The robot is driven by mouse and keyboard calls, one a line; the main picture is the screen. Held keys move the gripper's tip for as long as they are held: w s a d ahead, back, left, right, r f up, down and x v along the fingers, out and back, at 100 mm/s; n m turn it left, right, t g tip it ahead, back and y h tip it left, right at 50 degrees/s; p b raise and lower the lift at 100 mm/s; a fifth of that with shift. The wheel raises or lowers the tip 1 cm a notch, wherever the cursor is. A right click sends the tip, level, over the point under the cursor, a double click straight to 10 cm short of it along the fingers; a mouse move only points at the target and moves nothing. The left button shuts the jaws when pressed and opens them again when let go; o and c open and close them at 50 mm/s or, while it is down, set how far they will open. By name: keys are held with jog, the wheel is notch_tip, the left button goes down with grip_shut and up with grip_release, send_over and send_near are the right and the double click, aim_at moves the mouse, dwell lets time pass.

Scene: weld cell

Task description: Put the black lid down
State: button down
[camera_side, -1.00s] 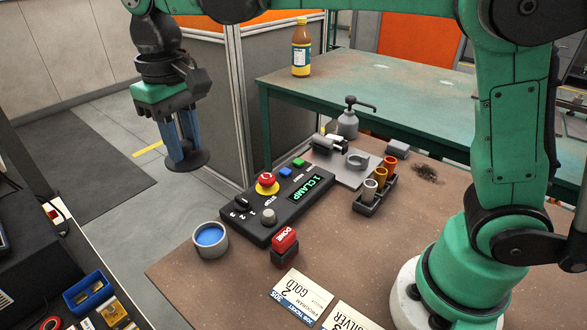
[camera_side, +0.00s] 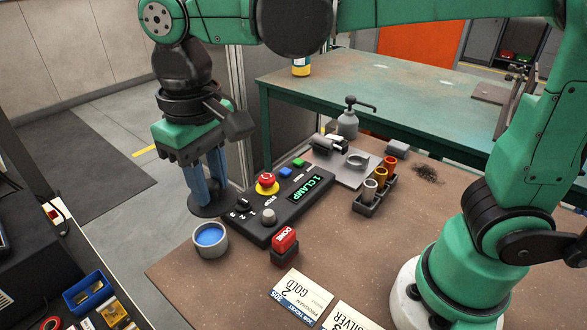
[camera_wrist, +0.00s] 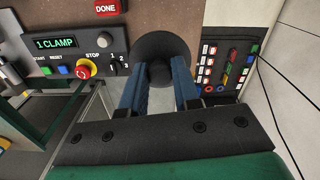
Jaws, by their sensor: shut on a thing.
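My gripper (camera_side: 209,180) has blue fingers and is shut on the black lid (camera_side: 207,211), a flat round disc. In the wrist view the lid (camera_wrist: 160,46) shows between the fingertips, gripped by its knob. In the side view the lid is held level, seemingly in the air near the table's left edge, just behind an open grey pot (camera_side: 211,240) with blue contents. How high the lid is above the table cannot be told exactly. The pot is not visible in the wrist view.
A black control box (camera_side: 262,229) with a red stop button (camera_side: 267,181) is close to the right of the lid. A red DONE block (camera_side: 284,240) stands in front of it. Job tickets (camera_side: 301,296) lie at the table's front. Bare brown table (camera_side: 225,280) surrounds the pot's front.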

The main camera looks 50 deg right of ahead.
aim_at(234, 279)
notch_tip(234, 279, down, 17)
jog(key=shift+r, duration=0.2)
dwell(0.4)
jog(key=shift+f, duration=0.2)
jog(key=c, duration=0.6)
grip_release()
jog(key=shift+c, duration=0.2)
jog(key=shift+r, duration=0.1)
